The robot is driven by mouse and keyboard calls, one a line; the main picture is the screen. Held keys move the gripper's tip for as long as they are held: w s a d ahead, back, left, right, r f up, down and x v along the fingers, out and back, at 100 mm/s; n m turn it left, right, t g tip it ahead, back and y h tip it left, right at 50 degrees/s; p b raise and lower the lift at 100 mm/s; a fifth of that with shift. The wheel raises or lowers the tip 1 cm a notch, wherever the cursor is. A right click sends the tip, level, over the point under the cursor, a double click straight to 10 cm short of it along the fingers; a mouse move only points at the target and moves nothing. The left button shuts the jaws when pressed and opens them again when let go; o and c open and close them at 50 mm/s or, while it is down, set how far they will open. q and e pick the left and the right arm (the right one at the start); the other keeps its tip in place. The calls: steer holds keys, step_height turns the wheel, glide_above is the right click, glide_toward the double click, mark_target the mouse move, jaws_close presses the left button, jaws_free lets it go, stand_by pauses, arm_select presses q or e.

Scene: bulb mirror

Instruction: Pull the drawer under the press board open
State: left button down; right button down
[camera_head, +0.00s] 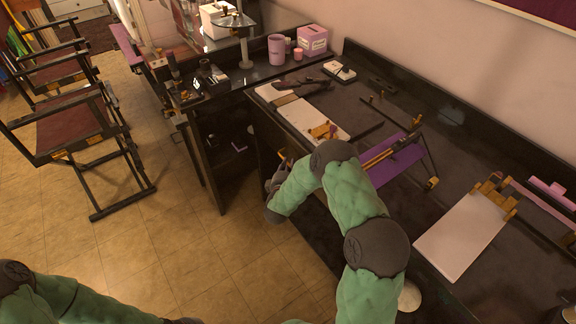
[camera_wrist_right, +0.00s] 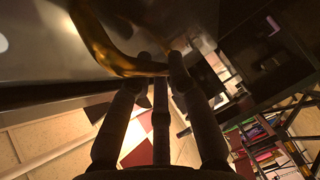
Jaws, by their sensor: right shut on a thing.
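My right gripper (camera_head: 280,178) is low at the front of the dark desk, below the white board with a gold clamp (camera_head: 322,131). In the right wrist view its fingers (camera_wrist_right: 158,58) are closed on a curved golden handle (camera_wrist_right: 112,52). The handle is on a dark glossy front (camera_wrist_right: 40,35), which looks like the drawer's. My arm hides most of that front in the head view, and I cannot tell how far out the drawer is. My left arm (camera_head: 62,298) shows at the bottom left; its gripper is out of frame.
The desk top (camera_head: 375,110) holds a purple board (camera_head: 395,165), a white sheet with a gold clamp (camera_head: 462,238), and a pink box (camera_head: 312,40). Folding chairs (camera_head: 75,130) stand at the left. The tiled floor (camera_head: 190,250) before the desk is clear.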

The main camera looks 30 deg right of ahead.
steer(key=s+a+p, duration=0.2)
steer(key=a+p, duration=0.2)
steer(key=a, duration=2.5)
steer(key=shift+s, duration=0.2)
steer(key=shift+f, duration=0.1)
steer(key=c, duration=1.4)
jaws_free()
steer(key=shift+a, duration=0.15)
steer(key=v, duration=0.7)
steer(key=shift+s, duration=0.15)
